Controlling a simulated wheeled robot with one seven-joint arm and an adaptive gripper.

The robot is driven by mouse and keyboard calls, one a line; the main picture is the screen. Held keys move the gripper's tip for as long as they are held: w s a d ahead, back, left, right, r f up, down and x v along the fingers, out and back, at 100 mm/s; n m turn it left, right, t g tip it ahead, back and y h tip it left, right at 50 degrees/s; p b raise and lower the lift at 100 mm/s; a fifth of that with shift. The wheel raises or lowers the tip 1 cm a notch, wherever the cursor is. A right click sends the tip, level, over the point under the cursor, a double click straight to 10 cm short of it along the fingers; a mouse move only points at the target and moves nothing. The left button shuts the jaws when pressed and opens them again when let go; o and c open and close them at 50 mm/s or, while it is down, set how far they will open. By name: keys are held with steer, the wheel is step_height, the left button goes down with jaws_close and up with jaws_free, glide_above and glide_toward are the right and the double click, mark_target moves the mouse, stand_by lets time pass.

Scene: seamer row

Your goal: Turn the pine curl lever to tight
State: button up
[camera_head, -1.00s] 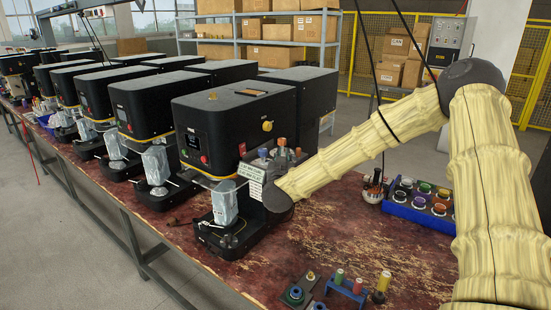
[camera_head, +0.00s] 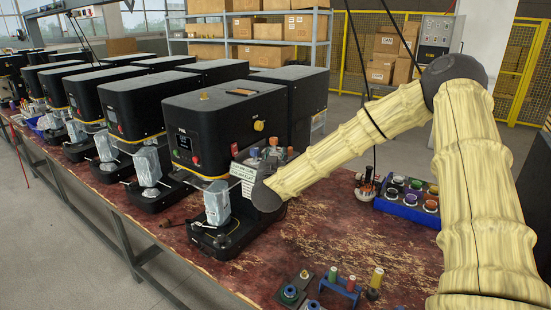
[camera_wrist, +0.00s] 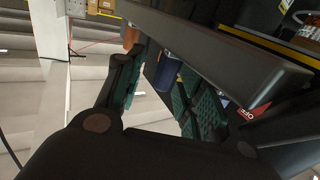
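The nearest black seamer (camera_head: 225,105) stands on the worn red bench. A cluster of coloured caps (camera_head: 273,146), orange and blue among them, sits at its right side behind a white text sign. I cannot tell which cap or part is the pine curl lever. My gripper is hidden behind my wrist in the head view. In the wrist view my gripper (camera_wrist: 160,72) has its green-padded fingers apart. A blue cylinder (camera_wrist: 167,72) shows in the gap between them, and an orange-brown cap (camera_wrist: 130,36) near the left fingertip. Contact with either is unclear.
A dark machine ledge (camera_wrist: 220,48) crosses the wrist view close to the fingers. A blue tray (camera_head: 408,208) of coloured pots and a small blue rack (camera_head: 340,288) stand on the bench. More seamers (camera_head: 118,105) line up to the left.

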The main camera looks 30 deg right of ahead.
steer(key=shift+r, duration=0.1)
step_height(320, 180, up, 10)
steer(key=shift+f, duration=0.1)
stand_by(0.6)
steer(key=shift+d, duration=0.1)
